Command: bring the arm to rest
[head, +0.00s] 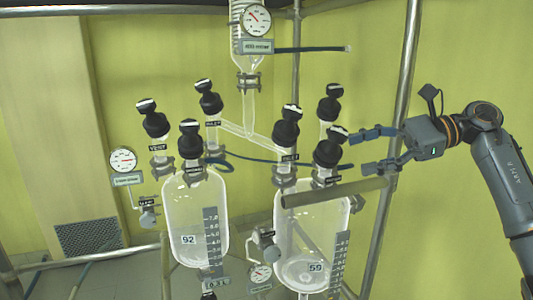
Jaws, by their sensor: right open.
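My right gripper (366,152) is open, its two fingers pointing left. It is at the right of the glass rig, beside the black-capped valves of the right reactor (290,235). The upper fingertip appears close to a black valve knob (331,147); I cannot tell whether they touch. Nothing shows between the fingers. The arm comes in from the right edge. My left gripper is not in view.
A left reactor (190,215) marked 92 hangs beside the right one, marked 59. A glass condenser (247,35) with a gauge stands above. Metal frame poles (404,90) and a grey horizontal bar (335,192) are near my gripper. Free room lies at the far right.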

